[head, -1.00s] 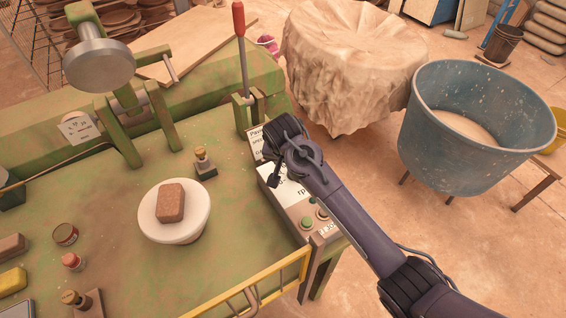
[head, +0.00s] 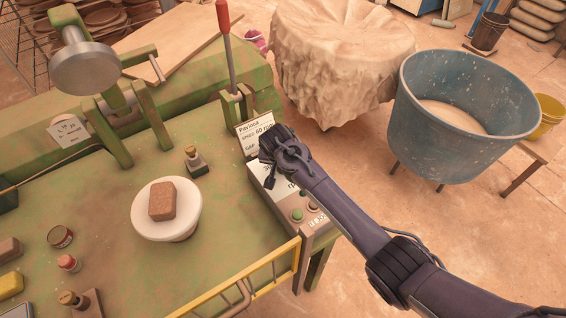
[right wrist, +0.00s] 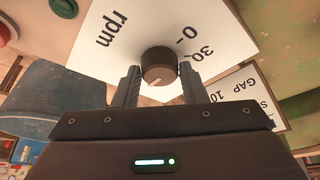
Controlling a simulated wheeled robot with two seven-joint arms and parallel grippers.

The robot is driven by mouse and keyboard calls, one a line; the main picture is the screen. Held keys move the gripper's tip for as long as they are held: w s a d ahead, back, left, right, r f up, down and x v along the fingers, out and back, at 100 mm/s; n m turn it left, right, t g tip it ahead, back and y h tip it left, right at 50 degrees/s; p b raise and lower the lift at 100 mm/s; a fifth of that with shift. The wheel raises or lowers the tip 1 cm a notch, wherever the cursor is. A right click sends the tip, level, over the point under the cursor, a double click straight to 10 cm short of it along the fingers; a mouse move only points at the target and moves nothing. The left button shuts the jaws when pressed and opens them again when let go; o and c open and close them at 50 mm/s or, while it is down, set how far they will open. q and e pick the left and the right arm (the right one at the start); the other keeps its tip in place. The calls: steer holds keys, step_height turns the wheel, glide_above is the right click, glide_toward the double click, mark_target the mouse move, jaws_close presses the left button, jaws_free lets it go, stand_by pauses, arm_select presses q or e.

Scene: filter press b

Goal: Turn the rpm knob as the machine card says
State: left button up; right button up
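The rpm knob (right wrist: 159,66) is dark brown and round, with a pale pointer mark, on a white dial plate (right wrist: 112,45) printed "rpm", "0" and "30". In the right wrist view my right gripper (right wrist: 160,70) is open, one finger on each side of the knob with narrow gaps; contact cannot be told. In the head view my right gripper (head: 273,160) hides the knob above the grey control box (head: 312,229). The machine card (head: 254,132) behind it reads "Paviosa", speed 60 and a "GAP" line, partly covered. My left gripper is not in view.
A green button (head: 297,214) and a red button (head: 311,207) sit on the box's near end. A red-handled lever (head: 229,55) stands behind the card. A yellow rail (head: 250,283) runs along the green table's front. A blue tub (head: 420,130) stands to the right.

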steer(key=c, duration=0.5)
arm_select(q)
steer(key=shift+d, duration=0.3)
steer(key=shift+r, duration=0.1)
